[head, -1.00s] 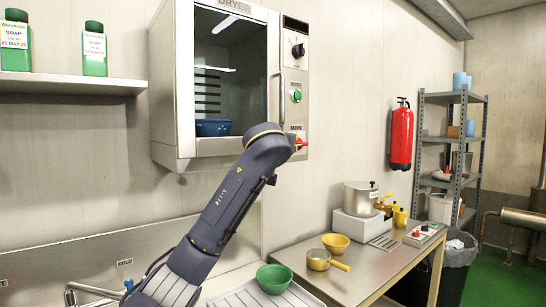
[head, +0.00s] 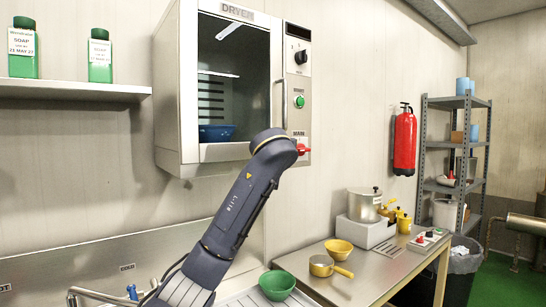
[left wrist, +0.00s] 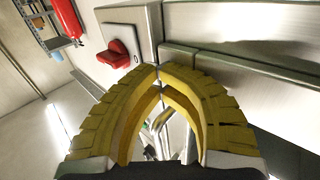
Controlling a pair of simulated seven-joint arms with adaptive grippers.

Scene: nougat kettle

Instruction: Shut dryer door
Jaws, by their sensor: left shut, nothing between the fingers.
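The dryer (head: 178,95) is a steel cabinet on the wall in the head view. Its front has a dark window or opening in a steel frame, with a blue bowl (head: 216,132) visible inside. The vertical door handle (head: 284,102) is at the right edge, beside the control panel. The door looks shut or nearly shut; I cannot tell whether a gap remains. My left gripper (left wrist: 158,78) is shut and empty in the left wrist view. Its yellow fingertips are at the dryer's lower edge, near the red switch (left wrist: 118,53); contact is unclear. My arm hides it in the head view.
A shelf (head: 70,91) with green soap bottles (head: 100,58) is left of the dryer. Below right, a steel table (head: 370,270) holds a kettle (head: 364,203), a yellow bowl and a pan. A green bowl (head: 277,285) is near my arm. A fire extinguisher (head: 404,140) hangs on the wall.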

